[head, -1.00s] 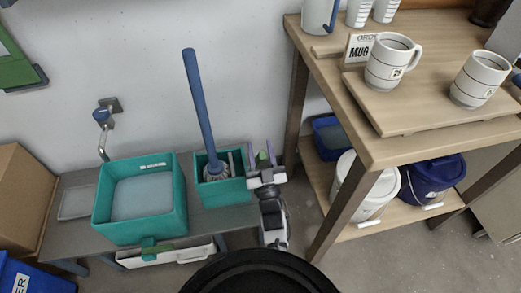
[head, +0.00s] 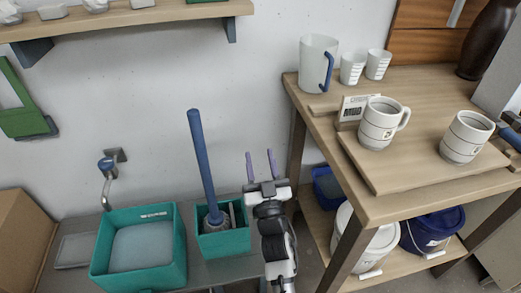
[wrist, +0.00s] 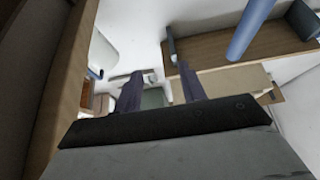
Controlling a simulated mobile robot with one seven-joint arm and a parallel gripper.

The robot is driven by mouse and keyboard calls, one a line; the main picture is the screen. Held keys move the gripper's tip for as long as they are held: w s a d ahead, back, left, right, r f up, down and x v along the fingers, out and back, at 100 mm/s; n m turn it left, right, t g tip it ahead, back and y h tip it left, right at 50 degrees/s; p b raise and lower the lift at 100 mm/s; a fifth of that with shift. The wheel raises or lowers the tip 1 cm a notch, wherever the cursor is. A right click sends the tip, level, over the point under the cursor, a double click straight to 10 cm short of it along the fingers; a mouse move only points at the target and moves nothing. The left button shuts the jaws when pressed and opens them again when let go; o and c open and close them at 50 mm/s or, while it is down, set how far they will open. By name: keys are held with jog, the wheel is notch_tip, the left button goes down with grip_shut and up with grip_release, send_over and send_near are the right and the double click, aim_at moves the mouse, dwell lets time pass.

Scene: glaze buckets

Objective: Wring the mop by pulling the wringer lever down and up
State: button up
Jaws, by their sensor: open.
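The mop (head: 203,165) stands nearly upright, its blue handle leaning slightly left. Its grey head sits in the small teal bucket (head: 222,243) on the low bench. A grey part (head: 236,214) shows inside that bucket, right of the mop head; I cannot tell whether it is the wringer. No lever can be made out clearly. My gripper (head: 261,165) is right of the mop handle, with its two purple fingers up, apart and empty. In the wrist view my gripper (wrist: 158,88) has nothing between its fingers, and the blue mop handle (wrist: 250,30) is at upper right.
A larger teal tub (head: 180,250) of pale liquid stands left on the grey bench (head: 75,225). A wall tap (head: 107,175) is behind it. Right of my gripper is a wooden table (head: 400,210) with mugs; lidded buckets (head: 432,232) stand on its lower shelf. A wall shelf (head: 130,17) hangs upper left.

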jog(key=shift+r, duration=1.15)
